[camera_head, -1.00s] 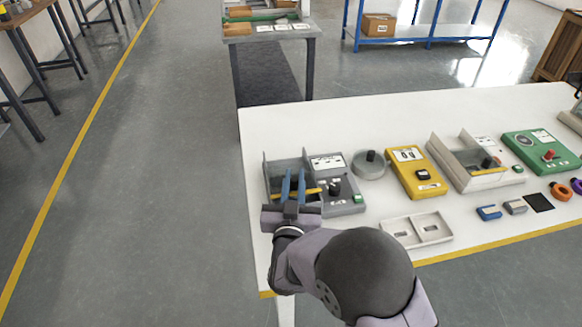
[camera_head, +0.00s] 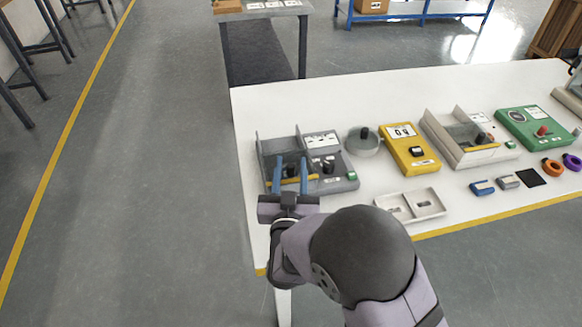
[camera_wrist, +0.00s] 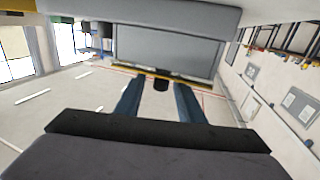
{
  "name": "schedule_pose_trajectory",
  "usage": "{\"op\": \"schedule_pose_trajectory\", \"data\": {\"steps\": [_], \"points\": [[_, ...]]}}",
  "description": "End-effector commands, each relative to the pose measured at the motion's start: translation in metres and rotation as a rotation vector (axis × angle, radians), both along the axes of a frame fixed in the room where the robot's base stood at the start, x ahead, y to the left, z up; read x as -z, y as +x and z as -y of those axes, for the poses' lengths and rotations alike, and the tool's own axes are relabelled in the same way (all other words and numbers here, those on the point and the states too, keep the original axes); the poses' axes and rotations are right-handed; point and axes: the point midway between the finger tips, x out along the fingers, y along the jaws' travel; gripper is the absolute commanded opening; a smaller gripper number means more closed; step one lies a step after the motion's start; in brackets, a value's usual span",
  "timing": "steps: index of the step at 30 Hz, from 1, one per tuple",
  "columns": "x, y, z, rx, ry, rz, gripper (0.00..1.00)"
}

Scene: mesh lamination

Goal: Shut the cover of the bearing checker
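A grey tester (camera_head: 330,183) stands at the table's left end, with upright side walls, a black knob and a green button. Between the walls is a grey panel with a yellow front strip; the wrist view shows this panel (camera_wrist: 168,50) and strip (camera_wrist: 150,72). I cannot read whether this is the bearing checker; a similar off-white device (camera_head: 482,157) stands farther right. My gripper (camera_head: 290,160) is open at the front of the grey tester, its blue fingers apart. In the wrist view a dark knob (camera_wrist: 160,84) shows between the fingers (camera_wrist: 160,88), with visible gaps. Contact is unclear.
Right of the grey tester are a round grey pot (camera_head: 363,146), a yellow meter (camera_head: 409,150) and a green device (camera_head: 537,130). A white two-part tray (camera_head: 411,206) lies near the front edge. Small blue, grey and orange parts lie at right. White table shows bare behind the devices.

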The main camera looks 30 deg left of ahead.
Motion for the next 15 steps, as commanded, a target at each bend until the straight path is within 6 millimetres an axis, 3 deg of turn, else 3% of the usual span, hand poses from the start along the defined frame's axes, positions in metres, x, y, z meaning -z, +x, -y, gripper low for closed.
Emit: {"op": "schedule_pose_trajectory", "data": {"steps": [15], "points": [[0.001, -0.051, 0.028, -0.004, 0.0, -0.001, 0.35]]}}
